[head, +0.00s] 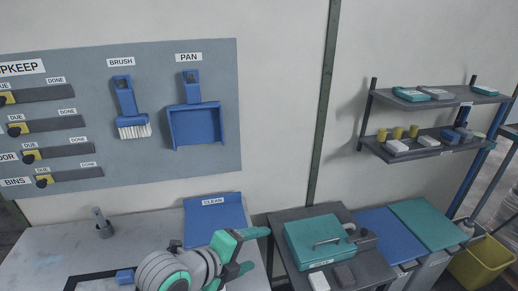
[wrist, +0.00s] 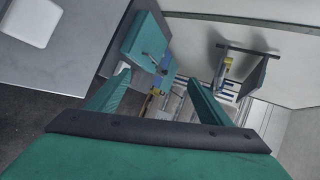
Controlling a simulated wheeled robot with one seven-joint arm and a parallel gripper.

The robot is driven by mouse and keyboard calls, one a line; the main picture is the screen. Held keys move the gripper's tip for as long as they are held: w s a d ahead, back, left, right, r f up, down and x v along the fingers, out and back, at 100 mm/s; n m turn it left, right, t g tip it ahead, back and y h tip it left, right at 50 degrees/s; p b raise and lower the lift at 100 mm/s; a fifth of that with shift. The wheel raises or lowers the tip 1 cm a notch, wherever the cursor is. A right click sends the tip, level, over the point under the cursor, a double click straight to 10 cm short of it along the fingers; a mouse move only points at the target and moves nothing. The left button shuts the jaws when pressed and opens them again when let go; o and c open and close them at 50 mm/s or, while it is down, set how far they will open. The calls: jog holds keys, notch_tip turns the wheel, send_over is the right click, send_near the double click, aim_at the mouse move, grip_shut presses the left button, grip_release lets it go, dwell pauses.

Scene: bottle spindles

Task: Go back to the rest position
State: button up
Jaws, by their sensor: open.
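My gripper (head: 261,249) is low in the middle of the head view, above the right part of the grey worktop, with its teal fingers pointing right. The fingers are spread apart and nothing is between them. In the wrist view the two fingers of my gripper (wrist: 159,78) also stand apart and empty. The teal case (head: 318,243) with a handle stands on the cart to the right of my gripper, apart from it. The same case shows beyond the fingers in the wrist view (wrist: 146,38).
The grey worktop (head: 60,240) holds a grey spindle-like post (head: 102,223), a blue CLEAN mat (head: 212,215) and a small blue block (head: 125,276). A brush (head: 126,95) and pan (head: 194,123) hang on the wall board. Shelves (head: 425,150) and a yellow bin (head: 482,262) are at right.

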jog(key=w+d+r+n+t+h, duration=0.15)
jog(key=w+d+n+t, duration=0.25)
jog(key=d+n+t, duration=0.5)
jog(key=s+a+f+n+y, duration=0.3)
jog(key=s+f+n+y, duration=0.6)
jog(key=s+f+n, duration=0.85)
jog(key=s+a+f+g, duration=0.1)
jog(key=s+a+f, duration=0.1)
jog(key=s, duration=0.8)
jog(key=s+a+f+g, duration=0.1)
jog(key=s+a+f, duration=0.1)
jog(key=s, duration=0.8)
jog(key=shift+s+a+f, duration=0.2)
jog(key=shift+s+a, duration=0.05)
jog(key=shift+a, duration=0.05)
